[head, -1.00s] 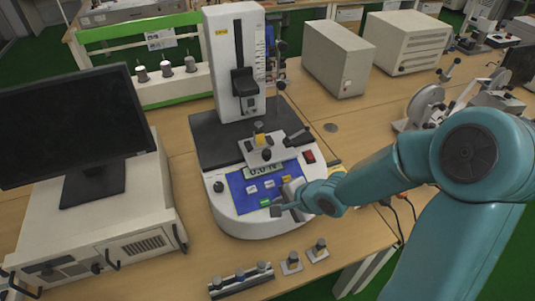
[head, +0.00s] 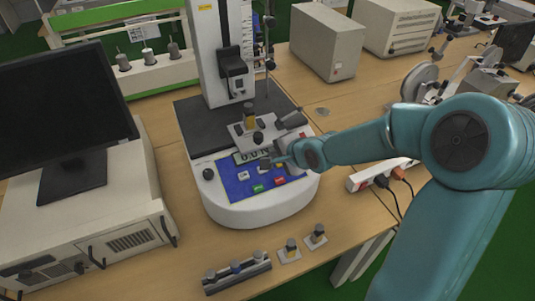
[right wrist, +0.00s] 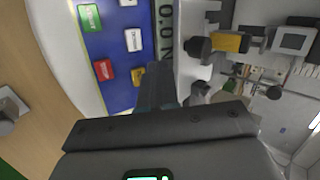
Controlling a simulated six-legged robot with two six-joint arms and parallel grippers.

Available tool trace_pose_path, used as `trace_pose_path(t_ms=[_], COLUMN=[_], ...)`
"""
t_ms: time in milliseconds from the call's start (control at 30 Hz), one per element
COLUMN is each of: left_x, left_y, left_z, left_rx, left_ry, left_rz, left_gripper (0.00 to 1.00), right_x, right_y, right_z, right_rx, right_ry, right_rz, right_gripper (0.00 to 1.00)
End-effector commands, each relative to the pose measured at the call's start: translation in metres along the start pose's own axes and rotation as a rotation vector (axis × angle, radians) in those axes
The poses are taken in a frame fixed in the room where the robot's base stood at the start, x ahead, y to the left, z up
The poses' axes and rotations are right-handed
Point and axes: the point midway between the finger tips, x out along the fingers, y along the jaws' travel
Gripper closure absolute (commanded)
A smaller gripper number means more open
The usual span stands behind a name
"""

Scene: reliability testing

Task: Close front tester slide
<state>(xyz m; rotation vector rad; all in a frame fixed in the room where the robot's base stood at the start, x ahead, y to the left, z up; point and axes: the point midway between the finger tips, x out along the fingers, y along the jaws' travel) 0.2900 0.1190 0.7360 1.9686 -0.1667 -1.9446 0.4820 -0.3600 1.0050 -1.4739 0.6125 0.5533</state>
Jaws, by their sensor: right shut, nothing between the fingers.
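The white tester (head: 262,208) has a tall column, a dark base plate and a blue control panel (head: 238,185) with coloured buttons and a small display. A light slide plate (head: 244,133) with a yellow-and-black knob (head: 249,117) and a black knob sits just behind the panel. In the right wrist view the yellow knob part (right wrist: 228,42) shows at upper right. My right gripper (head: 268,164) is shut and empty over the panel's back right part, by the display and just in front of the slide. Its dark fingers (right wrist: 158,86) cover part of the panel. Contact cannot be told. My left gripper is out of view.
A monitor (head: 62,115) on a beige unit stands left. Small knobbed fixtures (head: 237,272) lie at the table's front edge. A power strip (head: 365,178) with plugs is to the right. Beige boxes (head: 327,42) stand behind.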

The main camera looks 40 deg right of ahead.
Motion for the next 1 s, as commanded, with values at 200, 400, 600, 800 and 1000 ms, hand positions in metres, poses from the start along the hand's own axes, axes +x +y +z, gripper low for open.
trace_pose_path(t_ms=[200, 400, 600, 800, 1000], left_x=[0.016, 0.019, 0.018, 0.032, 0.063], left_y=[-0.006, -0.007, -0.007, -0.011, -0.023], left_z=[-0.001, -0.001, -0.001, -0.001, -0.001], left_rx=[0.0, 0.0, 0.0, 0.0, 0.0], left_ry=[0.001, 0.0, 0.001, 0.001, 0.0], left_rz=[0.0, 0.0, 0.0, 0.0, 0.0], left_gripper=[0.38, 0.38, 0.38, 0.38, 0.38], right_x=[0.027, 0.031, 0.031, 0.042, 0.072], right_y=[-0.02, -0.029, -0.029, -0.032, -0.058], right_z=[0.001, 0.0, 0.0, 0.001, 0.0], right_rx=[-0.001, 0.0, 0.0, -0.003, -0.004], right_ry=[0.001, 0.0, 0.0, -0.002, -0.002], right_rz=[-0.002, 0.0, 0.0, -0.003, -0.003], right_gripper=[1.0, 1.0, 1.0, 1.0, 1.0])
